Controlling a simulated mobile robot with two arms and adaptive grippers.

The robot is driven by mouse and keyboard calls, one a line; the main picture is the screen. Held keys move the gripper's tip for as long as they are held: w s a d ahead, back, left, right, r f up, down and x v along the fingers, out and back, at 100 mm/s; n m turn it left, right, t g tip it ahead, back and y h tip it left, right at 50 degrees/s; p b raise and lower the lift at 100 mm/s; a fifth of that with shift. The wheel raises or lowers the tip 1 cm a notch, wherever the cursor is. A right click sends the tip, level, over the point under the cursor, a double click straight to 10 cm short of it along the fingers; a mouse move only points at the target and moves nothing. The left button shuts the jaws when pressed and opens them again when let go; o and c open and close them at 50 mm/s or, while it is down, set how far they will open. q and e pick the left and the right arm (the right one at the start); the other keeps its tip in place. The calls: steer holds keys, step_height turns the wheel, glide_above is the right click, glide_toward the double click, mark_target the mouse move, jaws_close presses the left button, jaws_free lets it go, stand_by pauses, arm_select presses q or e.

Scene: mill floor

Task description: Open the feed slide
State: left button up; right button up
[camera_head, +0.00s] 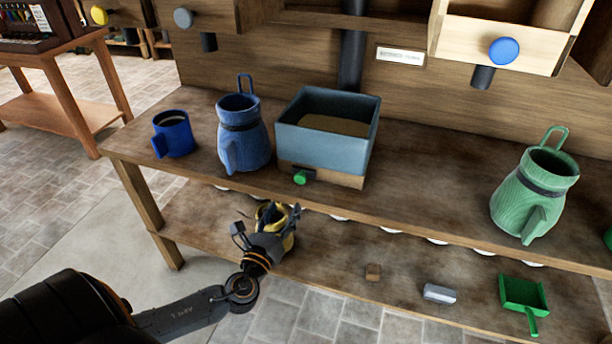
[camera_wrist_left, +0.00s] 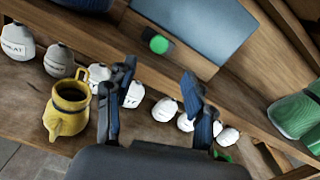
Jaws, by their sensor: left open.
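A blue-grey bin (camera_head: 300,143) holding brown, grain-like material stands on a wooden base on the bench top. A green knob (camera_head: 300,178) sticks out of the base's front; it also shows in the wrist view (camera_wrist_left: 158,44). Other knobs sit on wooden fittings above: a blue knob (camera_head: 503,51), a grey knob (camera_head: 183,18) and a yellow knob (camera_head: 99,15). I cannot tell which one belongs to the feed slide. My left gripper (camera_head: 268,212) is open and empty, in front of the bench edge, below the green knob and apart from it. My right gripper is out of view.
A blue mug (camera_head: 173,134) and blue jug (camera_head: 243,144) stand left of the bin, a green jug (camera_head: 535,195) far right. The lower shelf holds a yellow jug (camera_wrist_left: 68,112), white labelled sacks, a green scoop (camera_head: 523,293) and small blocks.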

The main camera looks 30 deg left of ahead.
mark_target(299, 181)
arm_select(q)
steer(key=x, duration=1.2)
steer(key=shift+w+a+f+p, duration=0.1)
steer(key=shift+w+a+p, duration=0.1)
steer(key=shift+p, duration=0.1)
jaws_close()
